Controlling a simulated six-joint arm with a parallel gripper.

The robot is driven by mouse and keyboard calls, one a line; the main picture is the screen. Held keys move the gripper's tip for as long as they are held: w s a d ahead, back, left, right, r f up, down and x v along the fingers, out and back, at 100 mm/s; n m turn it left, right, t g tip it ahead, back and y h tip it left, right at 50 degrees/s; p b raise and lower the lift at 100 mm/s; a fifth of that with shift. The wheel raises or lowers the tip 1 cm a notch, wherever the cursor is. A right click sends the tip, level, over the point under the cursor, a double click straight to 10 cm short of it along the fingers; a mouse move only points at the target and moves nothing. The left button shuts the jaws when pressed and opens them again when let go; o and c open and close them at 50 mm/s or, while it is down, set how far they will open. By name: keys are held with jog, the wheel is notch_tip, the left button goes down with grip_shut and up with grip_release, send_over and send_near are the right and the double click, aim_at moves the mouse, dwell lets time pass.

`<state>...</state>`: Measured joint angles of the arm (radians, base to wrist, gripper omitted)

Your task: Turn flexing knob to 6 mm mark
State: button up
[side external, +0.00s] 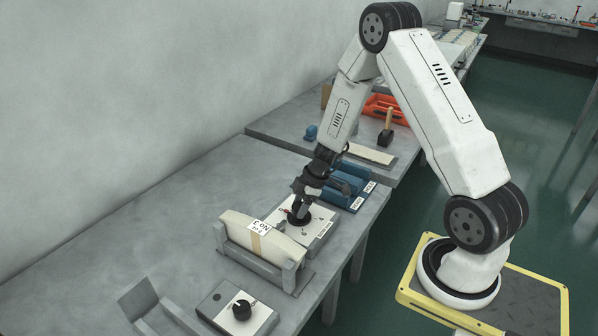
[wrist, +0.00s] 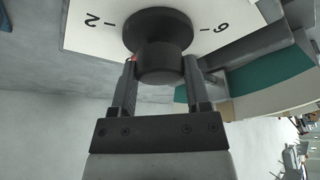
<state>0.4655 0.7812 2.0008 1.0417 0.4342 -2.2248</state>
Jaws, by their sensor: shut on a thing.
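The flexing knob is a black round knob (wrist: 158,28) on a white dial plate (wrist: 82,38). My gripper (wrist: 160,72) is shut on its grip, one finger on each side. In the wrist view the dial is upside down, with a "2" and its tick at left and a figure that reads as an inverted 6 at right. A small red spot shows beside the left fingertip; I cannot tell which mark it lines up with. In the side external view my gripper (side external: 300,208) points down onto the knob (side external: 298,221), on the white-topped panel (side external: 319,227).
A cream curved block labelled "NO 3" (side external: 245,232) sits in a grey holder (side external: 290,277) close beside the knob. A grey box with another black knob (side external: 241,309) stands in front. Blue blocks (side external: 350,183) lie behind. The bench's left side is clear.

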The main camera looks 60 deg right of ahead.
jog(key=shift+m, duration=0.5)
jog(key=shift+a+m+t+h, duration=0.1)
jog(key=shift+m+t+h, duration=0.25)
jog(key=shift+m, duration=0.7)
jog(key=shift+m+t+h, duration=0.15)
jog(key=shift+m+h, duration=0.4)
jog(key=shift+m, duration=0.5)
jog(key=shift+m+h, duration=0.3)
jog(key=shift+m, duration=0.5)
jog(key=shift+m+h, duration=0.8)
jog(key=shift+m, duration=1.2)
jog(key=o, duration=1.3)
jog(key=shift+n+y, duration=0.6)
jog(key=shift+n, duration=0.9)
jog(key=shift+n+y, duration=0.6)
jog(key=shift+n, duration=0.9)
